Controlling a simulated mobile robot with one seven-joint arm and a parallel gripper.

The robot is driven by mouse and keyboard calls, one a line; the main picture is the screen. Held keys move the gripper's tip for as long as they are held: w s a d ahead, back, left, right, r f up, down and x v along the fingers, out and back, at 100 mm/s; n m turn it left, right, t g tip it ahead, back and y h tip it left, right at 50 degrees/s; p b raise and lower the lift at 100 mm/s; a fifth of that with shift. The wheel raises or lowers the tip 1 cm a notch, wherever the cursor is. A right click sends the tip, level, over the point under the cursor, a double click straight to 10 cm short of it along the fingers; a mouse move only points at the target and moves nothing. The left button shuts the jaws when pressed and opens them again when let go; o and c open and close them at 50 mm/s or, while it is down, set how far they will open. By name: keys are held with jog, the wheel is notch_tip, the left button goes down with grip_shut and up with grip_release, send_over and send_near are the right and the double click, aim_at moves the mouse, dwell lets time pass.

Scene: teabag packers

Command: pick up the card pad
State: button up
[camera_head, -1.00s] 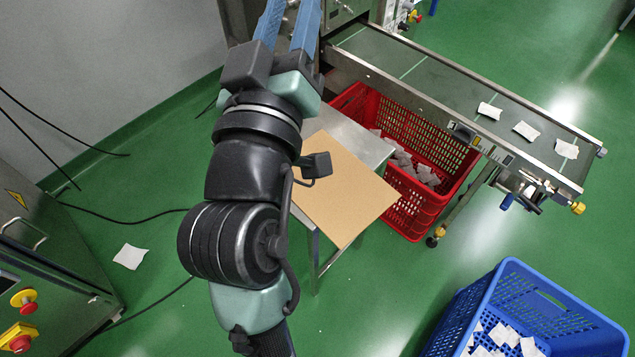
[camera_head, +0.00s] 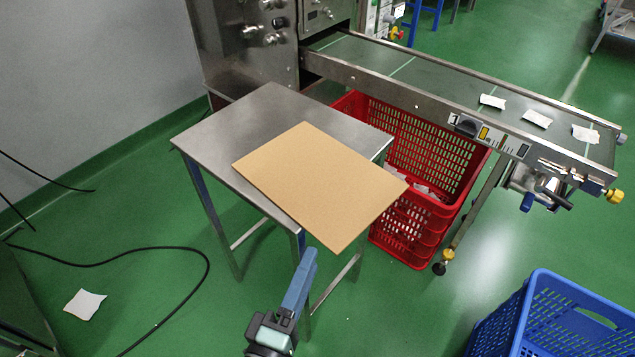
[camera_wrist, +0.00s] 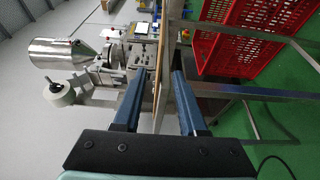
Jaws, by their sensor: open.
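The card pad (camera_head: 322,185) is a flat tan rectangle lying on a small steel table (camera_head: 262,108). Its front right part juts out past the table edge. My gripper (camera_head: 309,254) is in front of the pad's near edge at the bottom of the head view, turned so that one finger largely hides the other. In the wrist view the pad (camera_wrist: 164,62) shows edge-on as a thin tan strip between the two blue fingers of my gripper (camera_wrist: 158,74). The fingers are apart, one on each side of it, with gaps showing. I cannot tell how deep the pad reaches between them.
A red crate (camera_head: 425,150) with white packets stands right of the table, under a conveyor (camera_head: 420,78) carrying several white packets. A blue crate (camera_head: 560,315) is at lower right. A black cable (camera_head: 140,254) and a white packet (camera_head: 85,304) lie on the green floor at left.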

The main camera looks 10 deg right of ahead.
aim_at(335, 213)
jog(key=x, duration=0.6)
jog(key=shift+w+d+r, duration=0.1)
jog(key=shift+w+d, duration=0.05)
jog(key=shift+d, duration=0.05)
jog(key=b+x, duration=0.1)
jog(key=x, duration=0.3)
jog(key=shift+d, duration=0.3)
jog(key=shift+w+d, duration=0.3)
jog(key=shift+w, duration=0.15)
grip_shut()
